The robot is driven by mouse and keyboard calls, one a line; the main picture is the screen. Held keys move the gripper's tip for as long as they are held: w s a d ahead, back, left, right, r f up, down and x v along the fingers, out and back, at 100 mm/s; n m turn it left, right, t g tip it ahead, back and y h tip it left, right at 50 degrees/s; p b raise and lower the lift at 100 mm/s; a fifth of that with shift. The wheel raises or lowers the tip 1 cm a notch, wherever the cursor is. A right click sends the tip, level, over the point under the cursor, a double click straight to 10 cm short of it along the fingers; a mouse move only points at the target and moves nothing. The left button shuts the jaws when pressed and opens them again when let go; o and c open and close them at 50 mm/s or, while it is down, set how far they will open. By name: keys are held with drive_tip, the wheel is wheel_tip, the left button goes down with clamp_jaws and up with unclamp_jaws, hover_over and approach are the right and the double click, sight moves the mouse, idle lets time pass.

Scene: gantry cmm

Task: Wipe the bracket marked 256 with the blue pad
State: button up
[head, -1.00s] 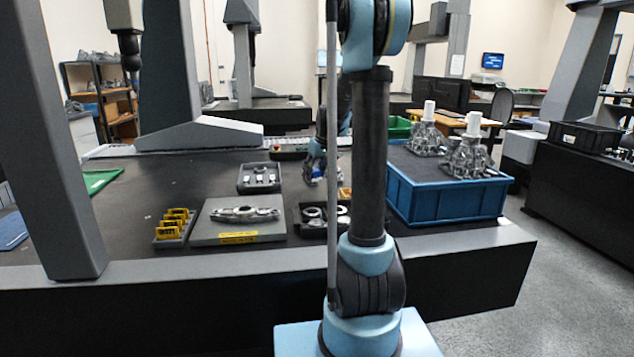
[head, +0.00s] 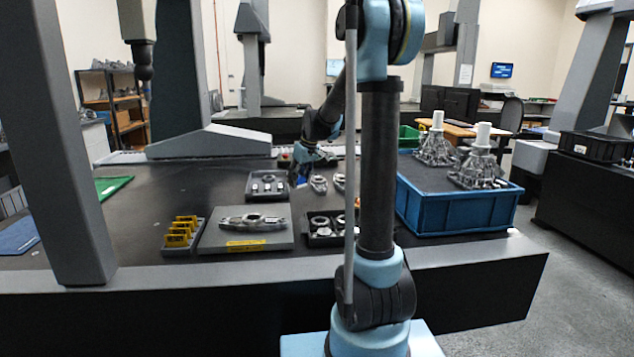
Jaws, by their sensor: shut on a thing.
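My gripper (head: 299,176) reaches down over the middle of the dark table, partly hidden by its own arm link. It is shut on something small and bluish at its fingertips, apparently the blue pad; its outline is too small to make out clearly. Two small grey metal brackets lie just right of the gripper: one (head: 319,184) near it, the other (head: 340,182) partly behind my arm. A larger grey metal part (head: 252,217) lies on a grey plate (head: 213,238) with a yellow label, nearer the front. No number 256 is readable on any part.
A small grey tray (head: 252,192) of parts stands left of the gripper. A dark tray of rings (head: 318,239) and a rack of yellow pieces (head: 180,234) stand near the front edge. A blue crate (head: 460,212) carries castings at right. The table's left middle is clear.

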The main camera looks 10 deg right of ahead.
drive_tip(key=s+a+n+g, duration=0.1)
drive_tip(key=s+a+n, duration=0.2)
drive_tip(key=s+a, duration=0.2)
drive_tip(key=s+a+r+n+g+y, duration=0.1)
drive_tip(key=s+a+n, duration=0.2)
drive_tip(key=a, duration=0.8)
drive_tip(key=s+a+n+g, duration=0.1)
drive_tip(key=s+a+n, duration=0.2)
drive_tip(key=s+a, duration=0.4)
drive_tip(key=shift+s+a+r+y, duration=0.3)
drive_tip(key=shift+a+r, duration=0.1)
drive_tip(key=shift+a, duration=0.25)
drive_tip(key=shift+d, duration=0.1)
drive_tip(key=shift+f, duration=0.15)
